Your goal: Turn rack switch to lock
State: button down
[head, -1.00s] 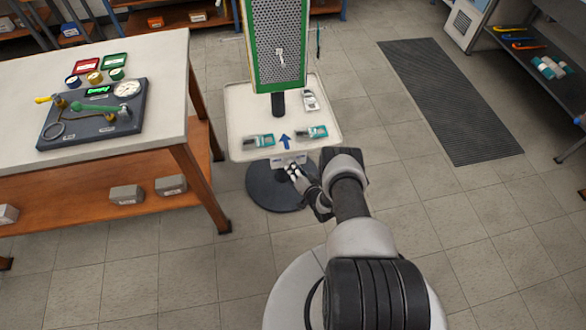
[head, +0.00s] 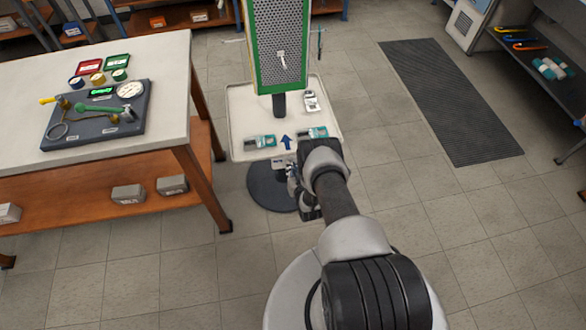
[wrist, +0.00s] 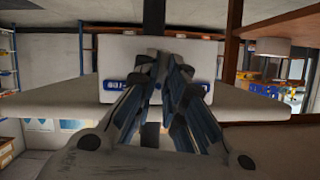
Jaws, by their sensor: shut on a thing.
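The green-framed rack (head: 278,45) stands on a pale tray (head: 240,115) with a round dark base. A small white switch plate with blue labels is at the tray's front edge, mostly covered by my arm in the head view. In the wrist view the plate (wrist: 205,48) is straight ahead, with blue labels on both sides of my fingertips. My gripper (wrist: 160,75) is shut on a small part at the plate's middle, likely the rack switch. The fingers hide that part, so its setting cannot be read. My gripper (head: 291,172) is just below the tray's front edge.
Two teal-and-grey devices (head: 260,142) (head: 312,133) and a white one (head: 311,101) lie on the tray around a blue arrow. A workbench (head: 160,60) with a gauge board (head: 95,115) stands at left.

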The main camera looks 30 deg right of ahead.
jog(key=n+h, duration=0.1)
jog(key=n, duration=0.1)
jog(key=n+h, duration=0.2)
jog(key=n, duration=0.1)
jog(key=a+n+h+b, duration=0.1)
jog(key=n+h, duration=0.1)
jog(key=shift+w+f+n+g, duration=0.1)
jog(key=shift+f+n+g, duration=0.1)
jog(key=shift+n+g, duration=0.15)
dwell(0.5)
jog(key=c, duration=1.7)
grip_release()
jog(key=shift+o, duration=0.2)
jog(key=v, duration=1.2)
